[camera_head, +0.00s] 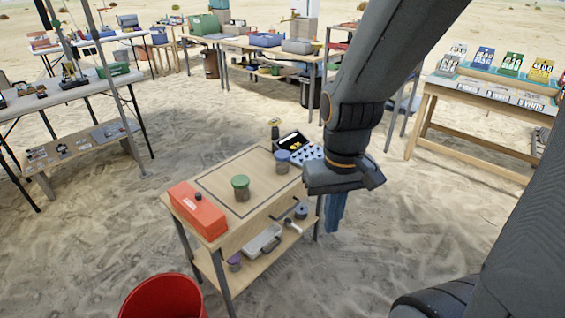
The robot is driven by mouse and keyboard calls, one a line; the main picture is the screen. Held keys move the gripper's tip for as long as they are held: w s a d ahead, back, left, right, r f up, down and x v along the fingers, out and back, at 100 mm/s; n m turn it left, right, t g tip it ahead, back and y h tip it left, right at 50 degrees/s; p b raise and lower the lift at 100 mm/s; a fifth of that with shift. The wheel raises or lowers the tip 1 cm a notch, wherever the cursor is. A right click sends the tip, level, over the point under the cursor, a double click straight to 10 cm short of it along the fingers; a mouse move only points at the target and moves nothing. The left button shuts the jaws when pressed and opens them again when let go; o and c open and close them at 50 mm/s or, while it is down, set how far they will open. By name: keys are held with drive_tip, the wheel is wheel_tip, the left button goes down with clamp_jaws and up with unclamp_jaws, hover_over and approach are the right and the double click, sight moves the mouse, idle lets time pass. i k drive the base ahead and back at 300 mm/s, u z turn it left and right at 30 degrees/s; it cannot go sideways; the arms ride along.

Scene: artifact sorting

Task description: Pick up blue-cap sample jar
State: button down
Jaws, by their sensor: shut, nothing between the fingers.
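The blue-cap sample jar (282,161) stands upright on the small wooden table (222,177), near its far right side, next to a dark tray. A green-cap jar (240,188) stands nearer the middle of the tabletop, inside a dark outlined square. My gripper (334,225) points down just off the table's right side, to the right of the blue-cap jar and nearer to me. Its bluish fingers are together and hold nothing. It does not touch either jar.
A red toolbox (198,211) sits at the table's left front. The lower shelf holds a grey case (262,241) and a purple-lidded jar (234,262). A red bucket (163,300) stands in front; sand lies around.

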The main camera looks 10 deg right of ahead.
sight(281, 168)
drive_tip(key=u, duration=0.25)
drive_tip(key=k, duration=0.35)
drive_tip(key=z, duration=1.1)
drive_tip(key=i, duration=1.2)
drive_tip(key=u, duration=0.9)
drive_tip(key=i, duration=0.5)
drive_tip(key=u, duration=0.55)
